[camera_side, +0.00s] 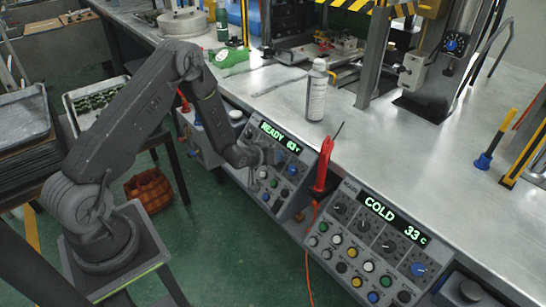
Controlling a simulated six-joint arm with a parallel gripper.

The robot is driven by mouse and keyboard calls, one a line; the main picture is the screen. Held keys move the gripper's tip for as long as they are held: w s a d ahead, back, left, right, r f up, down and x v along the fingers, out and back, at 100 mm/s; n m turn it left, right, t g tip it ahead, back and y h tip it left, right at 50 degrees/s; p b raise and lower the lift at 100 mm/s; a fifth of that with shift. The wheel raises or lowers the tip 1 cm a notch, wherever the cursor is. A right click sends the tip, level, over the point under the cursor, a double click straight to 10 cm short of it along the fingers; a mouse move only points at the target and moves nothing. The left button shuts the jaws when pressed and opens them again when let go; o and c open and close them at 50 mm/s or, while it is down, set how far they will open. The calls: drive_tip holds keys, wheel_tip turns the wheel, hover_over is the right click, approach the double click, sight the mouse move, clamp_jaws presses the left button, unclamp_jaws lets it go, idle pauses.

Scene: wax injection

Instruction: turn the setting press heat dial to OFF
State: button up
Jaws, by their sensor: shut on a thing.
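My gripper (264,163) is at the left part of the left control panel (281,203), below its display (281,136), which reads READY and about 63. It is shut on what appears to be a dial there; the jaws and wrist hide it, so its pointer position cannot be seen. The right control panel (345,235) has a display (395,222) reading COLD 33 c, several black dials and a blue knob (418,269). The panel labels are too small to read, so I cannot tell which one is the setting press.
A red-handled tool (323,165) stands between the panels, with an orange cord below. A grey bottle (317,90) stands on the metal bench (400,150) above. A tray of green pieces (96,98) and a woven basket (149,188) are near my arm.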

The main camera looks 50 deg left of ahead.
drive_tip(key=shift+n, duration=0.7)
drive_tip(key=o, duration=0.9)
drive_tip(key=shift+o, duration=0.2)
drive_tip(key=v, duration=1.3)
drive_tip(key=shift+s+r, duration=0.3)
drive_tip(key=shift+d, duration=0.15)
